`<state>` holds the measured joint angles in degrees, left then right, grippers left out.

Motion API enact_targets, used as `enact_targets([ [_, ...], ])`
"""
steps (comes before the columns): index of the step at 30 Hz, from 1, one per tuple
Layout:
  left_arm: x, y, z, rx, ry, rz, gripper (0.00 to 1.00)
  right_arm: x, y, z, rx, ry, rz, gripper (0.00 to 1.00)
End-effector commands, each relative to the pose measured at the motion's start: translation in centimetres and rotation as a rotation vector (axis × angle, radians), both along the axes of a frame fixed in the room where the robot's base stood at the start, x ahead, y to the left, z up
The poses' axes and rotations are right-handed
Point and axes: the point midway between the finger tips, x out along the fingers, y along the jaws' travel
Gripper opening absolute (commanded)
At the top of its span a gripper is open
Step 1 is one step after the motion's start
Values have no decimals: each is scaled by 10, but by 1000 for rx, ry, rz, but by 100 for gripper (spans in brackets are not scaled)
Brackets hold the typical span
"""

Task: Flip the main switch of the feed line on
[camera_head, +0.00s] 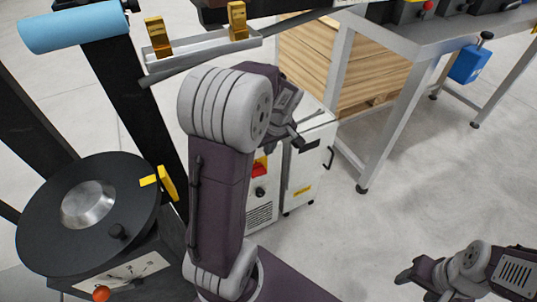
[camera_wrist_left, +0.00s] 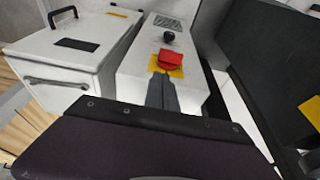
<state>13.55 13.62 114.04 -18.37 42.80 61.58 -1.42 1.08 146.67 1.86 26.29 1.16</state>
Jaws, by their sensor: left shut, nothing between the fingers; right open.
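The main switch is a red knob (camera_head: 259,167) on a yellow plate, on the sloping face of a white cabinet (camera_head: 262,212). In the left wrist view the red switch (camera_wrist_left: 170,60) is just beyond the fingertips of my left gripper (camera_wrist_left: 160,80). The fingers are together and empty, pointing at the yellow plate; I cannot tell whether they touch it. In the head view my left gripper (camera_head: 297,140) is above the cabinet, and my arm hides part of it. My right gripper (camera_head: 405,278) is open, low at the right, far from the switch.
A black knob (camera_wrist_left: 168,36) sits beyond the switch. A white box with a handle (camera_head: 310,165) adjoins the cabinet. A steel workbench (camera_head: 400,40) stands behind. A black turntable (camera_head: 115,180) with a dial is at the left.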

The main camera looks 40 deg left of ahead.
Motion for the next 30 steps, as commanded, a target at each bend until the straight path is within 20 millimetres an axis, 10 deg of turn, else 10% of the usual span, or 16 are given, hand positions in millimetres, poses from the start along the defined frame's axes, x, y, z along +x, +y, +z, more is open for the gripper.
enact_targets([
  [15,9,18,-103,0,2,0,0,0,0,-49,0,0,0,57],
  [30,9,18,-110,1,1,-1,0,0,0,-51,0,0,0,57],
])
